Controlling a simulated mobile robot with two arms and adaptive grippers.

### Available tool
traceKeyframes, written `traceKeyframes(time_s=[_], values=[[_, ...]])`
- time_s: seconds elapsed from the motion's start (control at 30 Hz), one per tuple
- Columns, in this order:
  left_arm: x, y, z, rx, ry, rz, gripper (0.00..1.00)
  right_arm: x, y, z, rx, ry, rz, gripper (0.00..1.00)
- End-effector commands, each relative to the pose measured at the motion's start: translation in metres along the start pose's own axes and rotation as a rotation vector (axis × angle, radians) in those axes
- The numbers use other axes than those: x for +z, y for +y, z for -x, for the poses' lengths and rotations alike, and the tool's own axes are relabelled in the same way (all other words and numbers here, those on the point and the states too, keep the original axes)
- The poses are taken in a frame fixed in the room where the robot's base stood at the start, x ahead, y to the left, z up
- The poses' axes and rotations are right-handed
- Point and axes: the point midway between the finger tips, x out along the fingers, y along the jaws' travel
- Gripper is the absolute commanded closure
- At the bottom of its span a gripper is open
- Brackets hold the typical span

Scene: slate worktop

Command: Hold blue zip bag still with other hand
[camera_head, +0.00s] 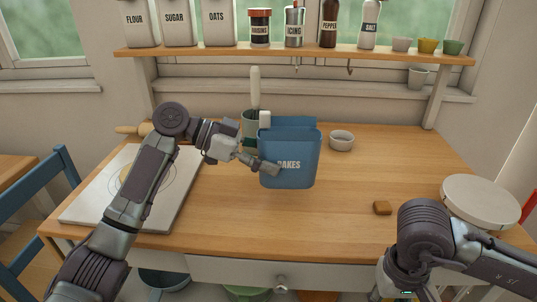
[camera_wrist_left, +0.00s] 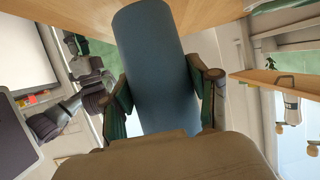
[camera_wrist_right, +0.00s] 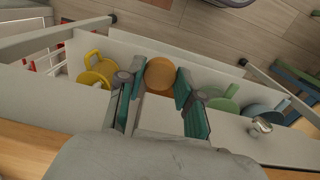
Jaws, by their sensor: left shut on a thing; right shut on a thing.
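The blue zip bag (camera_head: 290,145), lettered "CAKES" and open at the top, stands upright over the middle of the worktop. My left gripper (camera_head: 268,168) is shut on its left side, one finger across the front and partly over the lettering. In the left wrist view the bag (camera_wrist_left: 155,65) fills the space between the fingers (camera_wrist_left: 160,105). Whether its bottom touches the wood is unclear. My right gripper (camera_wrist_right: 155,100) is low at the front right, beyond the table edge, shut on a round tan-brown piece (camera_wrist_right: 160,75). Its fingers are mostly hidden in the head view.
A small brown piece (camera_head: 382,208) lies right of the bag. A small white bowl (camera_head: 341,140) and a green utensil pot (camera_head: 250,125) stand behind. A white board (camera_head: 80,210) is at left, a round white lid (camera_head: 480,200) at right. The front middle is clear.

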Motion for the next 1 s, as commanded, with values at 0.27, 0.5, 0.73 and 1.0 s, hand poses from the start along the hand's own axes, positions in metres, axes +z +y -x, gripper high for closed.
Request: traceKeyframes(time_s=[0.27, 0.5, 0.73, 1.0], values=[[0.001, 0.000, -0.001, 0.000, 0.001, 0.000, 0.73, 0.000, 0.000, -0.001, 0.000, 0.000, 0.000, 0.80], [0.006, 0.000, -0.003, 0.000, 0.001, 0.001, 0.73, 0.000, 0.000, -0.004, 0.000, 0.000, 0.000, 0.80], [0.017, 0.001, -0.007, 0.000, 0.001, 0.002, 0.73, 0.000, 0.000, -0.011, 0.000, 0.000, 0.000, 0.80], [0.029, 0.001, -0.012, 0.000, 0.001, 0.001, 0.73, 0.000, 0.000, -0.019, 0.000, 0.000, 0.000, 0.80]])
